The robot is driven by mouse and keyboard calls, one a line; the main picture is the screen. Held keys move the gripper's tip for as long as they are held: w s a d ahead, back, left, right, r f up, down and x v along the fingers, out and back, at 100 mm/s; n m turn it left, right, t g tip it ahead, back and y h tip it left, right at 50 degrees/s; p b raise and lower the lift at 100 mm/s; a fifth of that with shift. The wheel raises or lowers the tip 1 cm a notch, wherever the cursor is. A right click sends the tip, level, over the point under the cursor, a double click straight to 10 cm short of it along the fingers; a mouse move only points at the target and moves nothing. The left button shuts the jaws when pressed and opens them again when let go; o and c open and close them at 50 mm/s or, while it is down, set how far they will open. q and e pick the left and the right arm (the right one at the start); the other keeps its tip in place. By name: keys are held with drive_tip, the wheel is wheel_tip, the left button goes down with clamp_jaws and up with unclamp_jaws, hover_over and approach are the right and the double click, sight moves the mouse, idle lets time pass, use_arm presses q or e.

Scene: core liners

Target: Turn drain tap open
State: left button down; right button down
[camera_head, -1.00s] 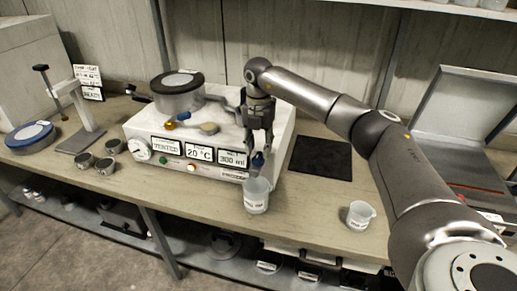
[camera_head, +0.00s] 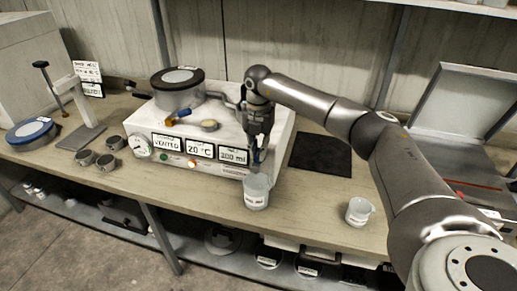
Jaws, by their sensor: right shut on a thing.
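The white bench apparatus (camera_head: 212,118) has a gauge, small displays and a lidded round vessel (camera_head: 178,87) on top. At its front right corner is the drain tap with a blue handle (camera_head: 259,156), largely hidden by the fingers. My right gripper (camera_head: 257,153) points down and is shut on the blue handle. A clear beaker (camera_head: 256,191) stands upright on the bench just below the tap. The handle's exact angle is hard to tell. My left gripper is out of view.
A second beaker (camera_head: 359,211) stands to the right, near the bench's front edge. A dark mat (camera_head: 321,155) lies right of the apparatus. An open grey case (camera_head: 468,115) is at the far right. Several small metal cups (camera_head: 106,162) and a stand (camera_head: 84,135) are at the left.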

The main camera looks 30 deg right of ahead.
sight(258, 151)
drive_tip(key=shift+n, duration=0.3)
drive_tip(key=n, duration=0.3)
drive_tip(key=shift+n+b, duration=0.3)
drive_tip(key=n, duration=0.4)
drive_tip(key=shift+n, duration=0.3)
drive_tip(key=n+b, duration=0.1)
drive_tip(key=n, duration=0.3)
drive_tip(key=shift+n, duration=0.3)
drive_tip(key=shift+r+n, duration=0.1)
drive_tip(key=shift+n, duration=2.1)
drive_tip(key=c, duration=1.4)
unclamp_jaws()
drive_tip(key=shift+c, duration=0.2)
wheel_tip(258, 151, up, 12)
